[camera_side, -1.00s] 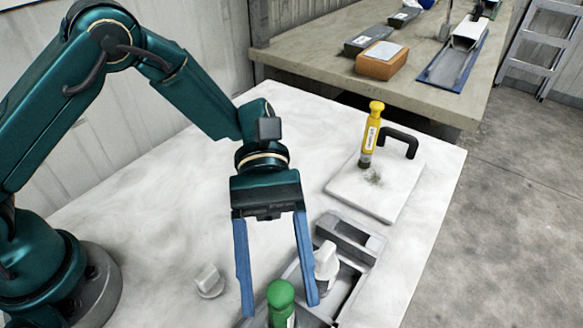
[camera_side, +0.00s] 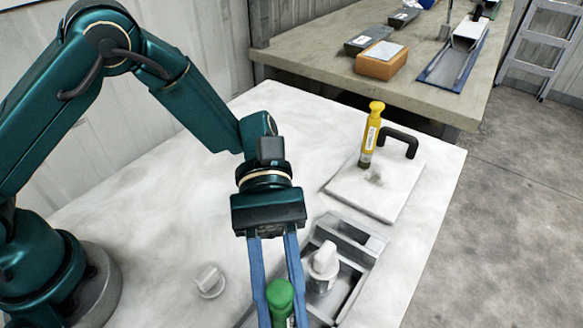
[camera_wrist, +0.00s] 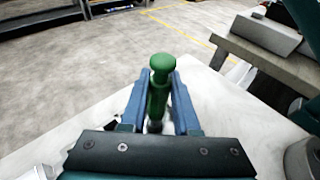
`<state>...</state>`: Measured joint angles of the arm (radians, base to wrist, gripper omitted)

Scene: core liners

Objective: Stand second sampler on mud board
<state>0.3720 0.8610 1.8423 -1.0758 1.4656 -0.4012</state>
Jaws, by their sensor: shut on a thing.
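My gripper (camera_side: 280,300) has its blue fingers shut on the green sampler (camera_side: 280,296), which stands upright at the bottom edge of the side view. Its lower end is out of that view. In the wrist view my gripper (camera_wrist: 160,100) holds the green sampler (camera_wrist: 158,95) between both fingers, with its round knob on top. A yellow sampler (camera_side: 371,136) with a white label stands upright on the white mud board (camera_side: 392,199), next to the board's black handle (camera_side: 402,138). A dark smudge lies at its foot.
A grey tray (camera_side: 350,243) with compartments stands right of my gripper and holds a white-capped thing (camera_side: 323,263). A white cap (camera_side: 209,281) lies on the table to the left. A back bench (camera_side: 330,62) carries several boxes. The table between tray and board is clear.

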